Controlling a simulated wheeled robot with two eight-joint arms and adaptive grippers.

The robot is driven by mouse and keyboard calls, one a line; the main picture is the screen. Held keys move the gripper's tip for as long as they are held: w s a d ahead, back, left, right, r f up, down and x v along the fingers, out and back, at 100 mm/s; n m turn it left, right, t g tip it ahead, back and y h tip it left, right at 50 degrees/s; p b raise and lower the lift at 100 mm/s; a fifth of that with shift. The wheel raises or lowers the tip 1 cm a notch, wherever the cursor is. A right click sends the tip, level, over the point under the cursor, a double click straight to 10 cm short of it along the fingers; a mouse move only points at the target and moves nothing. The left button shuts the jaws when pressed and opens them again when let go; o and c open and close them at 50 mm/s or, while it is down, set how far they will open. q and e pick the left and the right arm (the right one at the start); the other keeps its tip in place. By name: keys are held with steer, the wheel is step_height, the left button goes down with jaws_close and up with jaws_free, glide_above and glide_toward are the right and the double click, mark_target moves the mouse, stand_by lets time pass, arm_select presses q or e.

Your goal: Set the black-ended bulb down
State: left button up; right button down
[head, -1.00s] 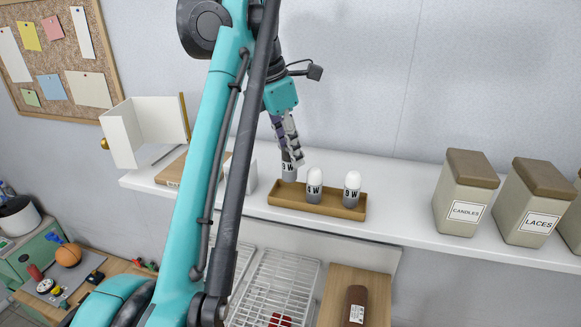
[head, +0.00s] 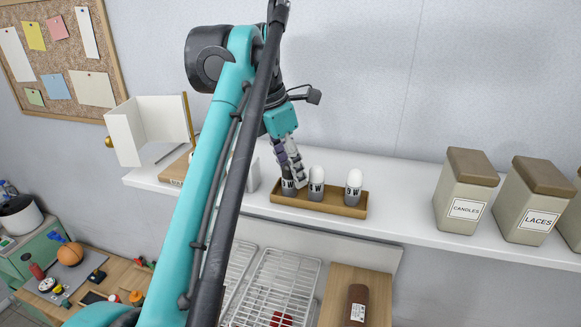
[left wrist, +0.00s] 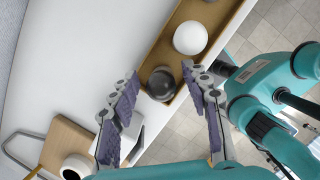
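The black-ended bulb (left wrist: 160,86) shows its dark round end in the left wrist view, at one end of the wooden tray (left wrist: 222,30). In the head view this bulb (head: 288,186) is mostly hidden behind my fingers, at the left end of the tray (head: 335,210). My left gripper (head: 294,172) points down over it. In the left wrist view the left gripper's fingers (left wrist: 163,76) are spread on either side of the bulb, with gaps showing. A white-topped bulb (head: 316,184) stands in the middle of the tray and another (head: 353,188) at the right. My right gripper is not in view.
The tray lies on a white shelf (head: 400,225) against the wall. A white canister (head: 252,176) and an open white folder-like box (head: 148,132) stand left. Candles (head: 467,190) and laces (head: 535,200) canisters stand right. A wire rack (head: 283,280) is below.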

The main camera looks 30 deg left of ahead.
arm_select(q)
steer(key=p+v, duration=0.3)
steer(key=v, duration=0.9)
steer(key=shift+r, duration=0.2)
steer(key=shift+w, duration=0.1)
